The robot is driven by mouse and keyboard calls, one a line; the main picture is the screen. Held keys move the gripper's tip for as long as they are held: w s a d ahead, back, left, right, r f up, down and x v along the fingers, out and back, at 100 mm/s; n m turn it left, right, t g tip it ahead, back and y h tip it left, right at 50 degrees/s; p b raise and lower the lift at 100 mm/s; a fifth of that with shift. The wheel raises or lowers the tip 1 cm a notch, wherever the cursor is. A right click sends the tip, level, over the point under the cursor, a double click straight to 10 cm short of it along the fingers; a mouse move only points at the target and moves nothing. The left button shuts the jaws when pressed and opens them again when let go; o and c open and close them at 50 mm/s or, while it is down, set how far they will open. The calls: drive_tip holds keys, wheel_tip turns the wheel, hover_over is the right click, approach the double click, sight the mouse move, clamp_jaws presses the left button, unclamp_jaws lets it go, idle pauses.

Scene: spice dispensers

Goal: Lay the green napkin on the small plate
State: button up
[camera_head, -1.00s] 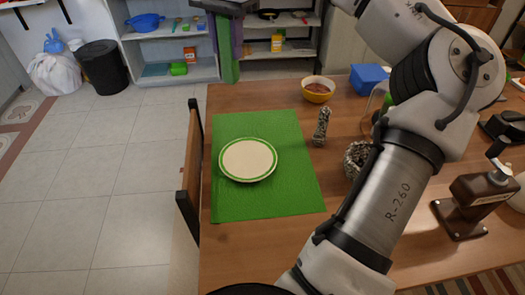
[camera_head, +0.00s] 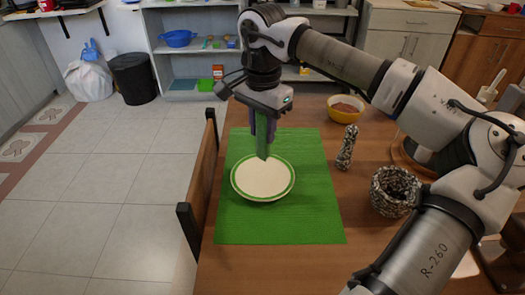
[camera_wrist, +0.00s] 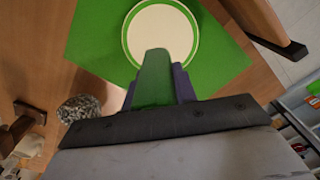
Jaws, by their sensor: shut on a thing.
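The small plate (camera_head: 262,182) is cream with a green rim and lies on a green placemat (camera_head: 300,215) on the wooden table. It also shows at the top of the wrist view (camera_wrist: 160,32). My gripper (camera_head: 263,130) points down, shut on the folded green napkin (camera_head: 263,143). The napkin hangs as a narrow strip over the far part of the plate. Its lower end is close to the plate's surface; I cannot tell whether it touches. In the wrist view the napkin (camera_wrist: 155,78) sits between the purple-grey fingers and overlaps the plate's edge.
A speckled mortar (camera_head: 395,190) and an upright speckled grinder (camera_head: 347,147) stand right of the placemat. A yellow bowl (camera_head: 346,108) with brown contents is at the back. A wooden chair (camera_head: 205,165) stands along the left table edge. The placemat's near part is clear.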

sight(263, 151)
drive_tip(key=shift+f, duration=3.25)
drive_tip(key=shift+f, duration=0.2)
drive_tip(key=o, duration=1)
drive_tip(key=shift+c, duration=0.2)
drive_tip(key=shift+r, duration=0.15)
wheel_tip(263, 151, up, 12)
drive_tip(key=shift+r, duration=0.1)
